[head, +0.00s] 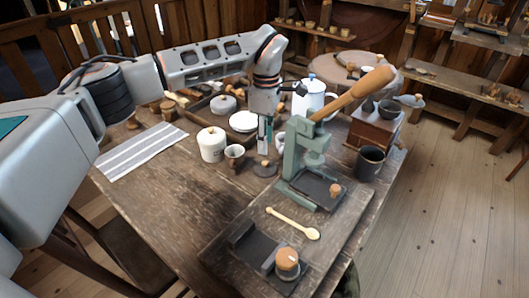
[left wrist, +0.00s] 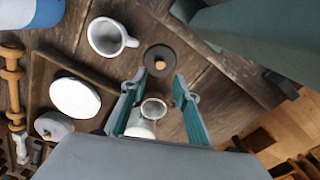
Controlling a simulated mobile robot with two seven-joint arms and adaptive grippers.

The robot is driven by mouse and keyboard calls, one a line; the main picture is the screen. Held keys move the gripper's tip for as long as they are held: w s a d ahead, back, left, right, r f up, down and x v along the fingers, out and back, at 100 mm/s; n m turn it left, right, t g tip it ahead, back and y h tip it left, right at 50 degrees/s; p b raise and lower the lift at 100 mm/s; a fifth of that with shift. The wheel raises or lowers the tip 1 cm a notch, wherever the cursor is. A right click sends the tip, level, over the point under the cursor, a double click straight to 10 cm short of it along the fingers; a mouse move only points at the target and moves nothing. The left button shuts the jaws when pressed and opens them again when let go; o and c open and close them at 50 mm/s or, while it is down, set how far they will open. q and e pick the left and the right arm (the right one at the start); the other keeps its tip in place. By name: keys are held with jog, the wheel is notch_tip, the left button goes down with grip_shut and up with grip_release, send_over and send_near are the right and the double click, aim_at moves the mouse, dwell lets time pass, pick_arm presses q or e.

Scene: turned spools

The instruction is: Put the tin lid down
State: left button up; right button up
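The tin lid, a dark round disc with a small wooden knob (head: 265,169), lies flat on the worn wooden table. It also shows in the left wrist view (left wrist: 160,61), just past my fingertips. My left gripper (head: 265,149) points down above the lid. In the left wrist view its two teal-padded fingers (left wrist: 158,80) stand apart with nothing held between them. A cream tin (head: 211,145) stands left of the lid, with a small cup (head: 235,155) between them. My right gripper is not in view.
A green lever press (head: 295,150) stands close to the right of the lid. A white plate (head: 243,122) and a white pot (head: 312,97) are behind. A striped cloth (head: 142,152) lies left; a wooden spoon (head: 293,223) lies in front. Bare table lies in front of the tin.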

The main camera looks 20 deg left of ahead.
pick_arm(q)
notch_tip(320, 180, up, 5)
jog(key=shift+f, duration=0.1)
dwell(0.3)
